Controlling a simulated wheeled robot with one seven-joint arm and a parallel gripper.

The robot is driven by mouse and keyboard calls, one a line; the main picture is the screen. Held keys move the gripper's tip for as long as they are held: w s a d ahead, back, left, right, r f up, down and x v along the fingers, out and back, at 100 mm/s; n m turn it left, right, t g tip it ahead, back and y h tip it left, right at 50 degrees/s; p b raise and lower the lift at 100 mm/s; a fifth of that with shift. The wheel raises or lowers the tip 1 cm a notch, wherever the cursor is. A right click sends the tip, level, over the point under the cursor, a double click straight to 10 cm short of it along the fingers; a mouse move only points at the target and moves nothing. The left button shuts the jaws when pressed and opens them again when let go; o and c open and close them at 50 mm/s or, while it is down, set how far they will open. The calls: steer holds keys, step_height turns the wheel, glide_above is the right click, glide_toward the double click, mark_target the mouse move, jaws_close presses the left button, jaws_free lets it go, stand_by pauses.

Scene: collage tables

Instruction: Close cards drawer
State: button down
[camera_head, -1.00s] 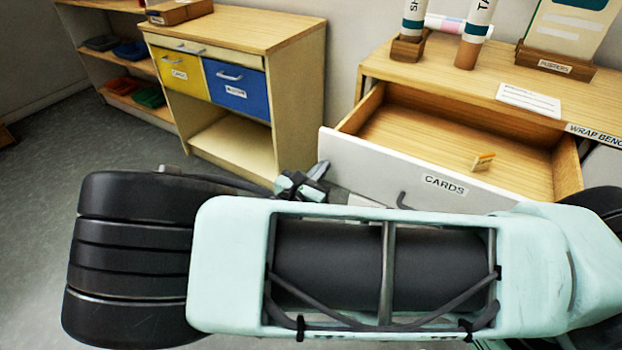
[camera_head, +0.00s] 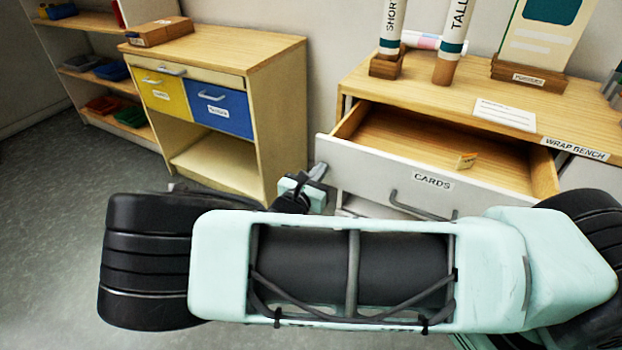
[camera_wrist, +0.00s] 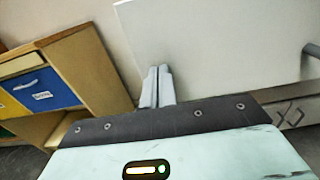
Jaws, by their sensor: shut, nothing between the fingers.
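The cards drawer (camera_head: 350,163) is pulled out of the wrap bench, with a white front, a "CARDS" label and a grey bar handle (camera_head: 420,207). A small wooden divider (camera_head: 467,160) stands inside it. My gripper (camera_head: 319,170) is shut and empty near the drawer front's left edge. In the wrist view the shut fingers (camera_wrist: 157,72) point at the left part of the white drawer front (camera_wrist: 215,40). I cannot tell if they touch it. The handle (camera_wrist: 312,50) shows at the right edge of that view. My arm hides the drawer's lower surroundings in the head view.
The wrap bench top (camera_head: 410,95) holds tubes in wooden stands, a paper card (camera_head: 505,114) and a poster stand. A wooden cabinet (camera_head: 262,120) with yellow and blue drawers stands left. Shelves stand at far left. The grey floor (camera_head: 60,190) there is clear.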

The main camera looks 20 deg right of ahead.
steer(key=p+x, duration=0.2)
steer(key=x, duration=2.1)
steer(key=shift+w+d+p, duration=0.2)
steer(key=shift+p, duration=0.1)
steer(key=shift+w+d+r, duration=0.1)
steer(key=shift+d+r, duration=0.05)
steer(key=shift+r, duration=0.15)
